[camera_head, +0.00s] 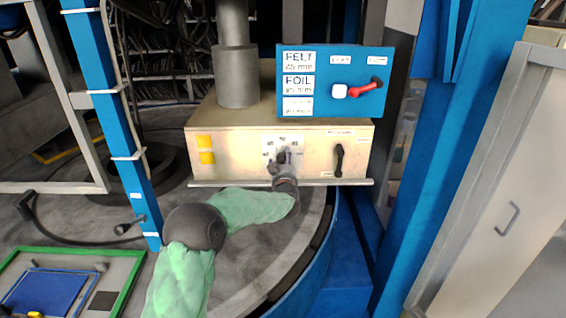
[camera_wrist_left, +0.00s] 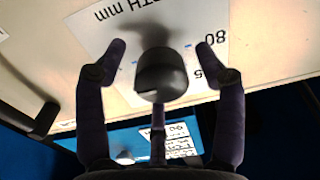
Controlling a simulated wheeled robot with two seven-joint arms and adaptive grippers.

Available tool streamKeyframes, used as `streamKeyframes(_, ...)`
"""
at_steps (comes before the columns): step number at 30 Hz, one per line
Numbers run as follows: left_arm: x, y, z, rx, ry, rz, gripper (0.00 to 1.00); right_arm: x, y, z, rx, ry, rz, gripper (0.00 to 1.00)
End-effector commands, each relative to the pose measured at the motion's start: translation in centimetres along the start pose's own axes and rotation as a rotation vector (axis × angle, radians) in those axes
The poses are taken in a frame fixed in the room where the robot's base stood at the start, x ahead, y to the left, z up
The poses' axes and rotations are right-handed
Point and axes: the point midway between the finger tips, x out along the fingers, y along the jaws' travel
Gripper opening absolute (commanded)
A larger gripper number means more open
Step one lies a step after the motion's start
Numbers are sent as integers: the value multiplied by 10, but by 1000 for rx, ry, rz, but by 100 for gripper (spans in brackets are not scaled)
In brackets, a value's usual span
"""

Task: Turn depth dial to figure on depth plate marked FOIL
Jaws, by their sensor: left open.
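The depth dial (camera_head: 281,157) is a small dark knob on a white scale sheet on the front of the beige box. In the left wrist view the knob (camera_wrist_left: 161,75) stands between my two fingers, with a gap on each side. The scale (camera_wrist_left: 190,30) reads "TH mm" and "80"; other figures are partly hidden. My left gripper (camera_wrist_left: 163,48) is open around the dial; in the head view the gripper (camera_head: 283,170) covers part of it. The depth plate (camera_head: 298,83) is marked FOIL, on a blue board; its figure is too blurred to read surely. My right gripper is not in view.
A black lever handle (camera_head: 339,160) is right of the dial on the beige box (camera_head: 230,165). The blue board (camera_head: 350,62) above carries a red lever (camera_head: 366,88). A blue post (camera_head: 125,130) stands at left.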

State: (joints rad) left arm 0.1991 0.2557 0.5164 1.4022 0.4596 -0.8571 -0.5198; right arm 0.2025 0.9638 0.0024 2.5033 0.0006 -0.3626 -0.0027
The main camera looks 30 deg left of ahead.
Motion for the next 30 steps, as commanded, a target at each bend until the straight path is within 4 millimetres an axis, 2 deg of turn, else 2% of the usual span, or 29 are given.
streamKeyframes(4,0,0,0,0,0,0,70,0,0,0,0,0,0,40)
streamKeyframes(5,0,0,0,0,0,0,64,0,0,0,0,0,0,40)
streamKeyframes(10,0,0,0,0,0,0,16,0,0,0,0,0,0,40)
streamKeyframes(11,0,0,0,0,0,0,14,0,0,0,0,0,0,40)
streamKeyframes(20,0,0,2,-12,-2,0,14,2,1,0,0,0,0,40)
streamKeyframes(30,-1,0,5,-177,-5,0,14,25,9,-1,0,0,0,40)
